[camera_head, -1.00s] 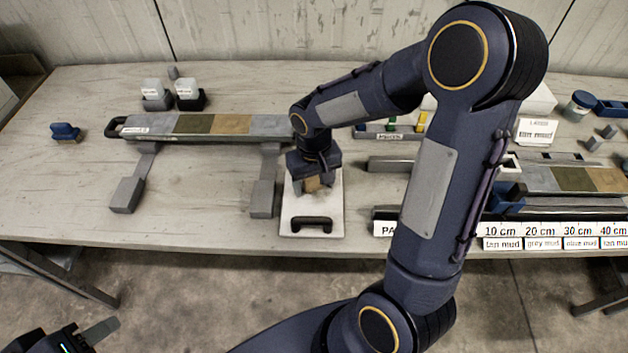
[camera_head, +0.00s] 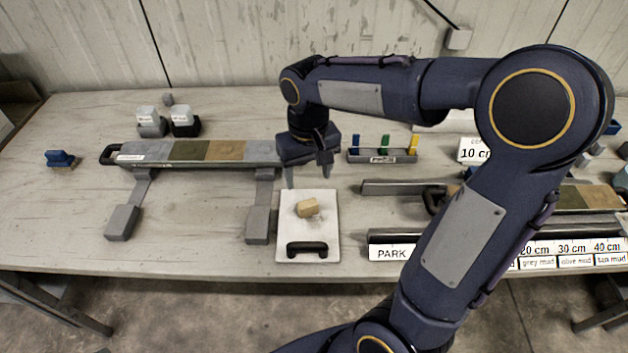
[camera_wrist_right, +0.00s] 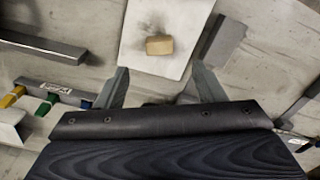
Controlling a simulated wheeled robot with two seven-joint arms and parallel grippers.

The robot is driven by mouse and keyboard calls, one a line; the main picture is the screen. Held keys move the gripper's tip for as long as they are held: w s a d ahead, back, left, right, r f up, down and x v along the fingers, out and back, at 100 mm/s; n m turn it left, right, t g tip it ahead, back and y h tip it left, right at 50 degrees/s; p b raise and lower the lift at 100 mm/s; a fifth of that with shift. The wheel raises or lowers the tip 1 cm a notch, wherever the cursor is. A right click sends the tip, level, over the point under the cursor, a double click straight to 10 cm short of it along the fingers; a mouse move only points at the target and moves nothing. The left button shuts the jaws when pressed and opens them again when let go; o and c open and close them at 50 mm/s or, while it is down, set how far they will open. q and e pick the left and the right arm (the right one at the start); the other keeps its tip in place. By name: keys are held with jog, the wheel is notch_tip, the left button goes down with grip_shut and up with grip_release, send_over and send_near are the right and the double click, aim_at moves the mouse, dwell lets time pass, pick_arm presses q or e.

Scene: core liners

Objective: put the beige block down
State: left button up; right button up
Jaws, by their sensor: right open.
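The beige block (camera_head: 308,208) lies on a white board (camera_head: 322,228) with a dark handle at its front edge. The block also shows on the board in the right wrist view (camera_wrist_right: 159,45). My right gripper (camera_head: 308,172) is open and empty, above and behind the block and apart from it. Its two fingers (camera_wrist_right: 160,88) show spread apart in the right wrist view, with the block beyond them. My left gripper is not in view now.
A long core tray (camera_head: 195,163) on grey supports stands left of the board. A small rack (camera_head: 382,157) with blue, green and yellow pieces stands behind right. Grey rails and a PARK label (camera_head: 390,253) lie to the right. A blue brush (camera_head: 62,159) sits far left.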

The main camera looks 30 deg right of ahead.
jog(key=s+a+t+y, duration=0.1)
jog(key=s+a+t, duration=0.1)
jog(key=s, duration=0.6)
jog(key=s+a+r+t+y, duration=0.1)
jog(key=s+a+t+y, duration=0.1)
jog(key=s, duration=0.6)
jog(key=shift+t+y, duration=0.3)
jog(key=shift+t, duration=0.4)
jog(key=shift+r, duration=0.1)
